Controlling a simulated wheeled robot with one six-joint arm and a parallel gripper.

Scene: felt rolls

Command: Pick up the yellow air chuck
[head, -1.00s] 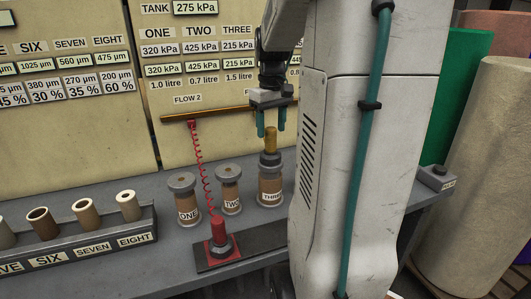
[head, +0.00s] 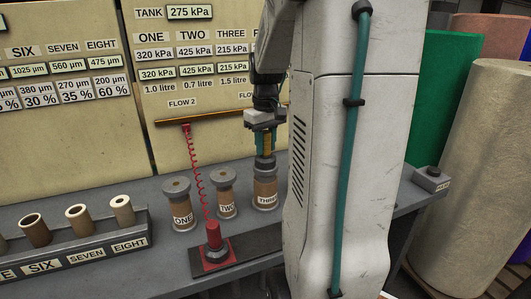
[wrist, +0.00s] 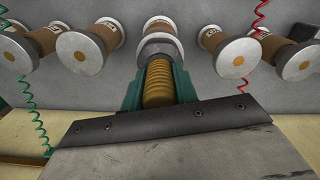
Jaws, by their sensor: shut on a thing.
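The yellow air chuck (head: 266,142) stands upright on the dark top of the canister labelled THREE (head: 265,188). My gripper (head: 264,149) points down over it, with its teal fingers shut on the chuck's sides. In the wrist view the ribbed yellow chuck (wrist: 158,85) lies between the two teal fingers, and its far end meets the grey cap (wrist: 160,47) of the canister. The chuck's upper end is hidden by the gripper body.
Canisters ONE (head: 181,207) and TWO (head: 226,196) stand left of THREE. A red chuck (head: 214,237) on a dark plate (head: 240,252) has a red coiled hose (head: 197,165). A rack (head: 85,248) of tubes is at left. My column blocks the view to the right.

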